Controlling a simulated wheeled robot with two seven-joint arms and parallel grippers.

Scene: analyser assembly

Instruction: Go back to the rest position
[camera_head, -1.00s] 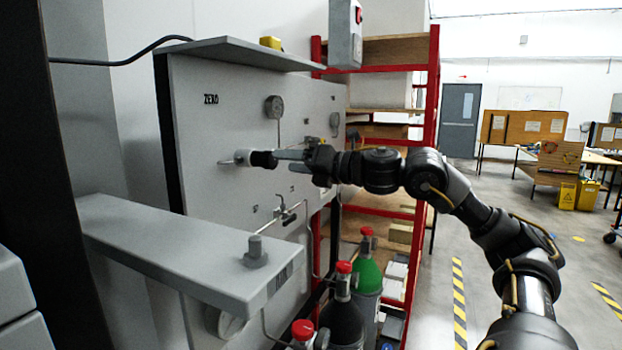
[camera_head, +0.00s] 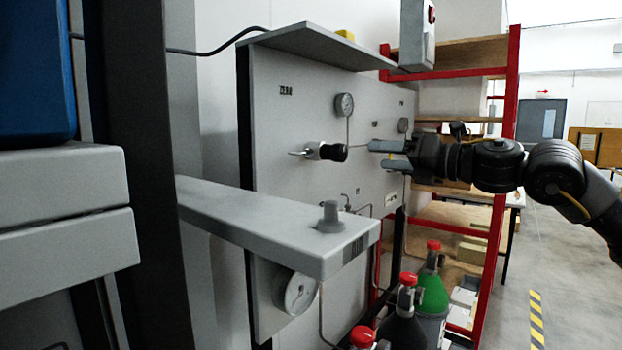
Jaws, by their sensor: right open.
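My right gripper (camera_head: 390,156) is in front of the grey panel (camera_head: 290,115), coming in from the right. Its two grey fingers are apart and nothing shows between them. A black and white cylindrical fitting (camera_head: 326,151) sticks out of the panel to the left of the fingertips, with a gap between them. My left gripper is not in view.
A grey shelf arm (camera_head: 270,228) with a grey knob (camera_head: 330,217) juts out below. Gas cylinders with red caps, one green (camera_head: 432,292), stand below the gripper. A red-framed rack (camera_head: 505,150) stands behind. Open floor lies at the right.

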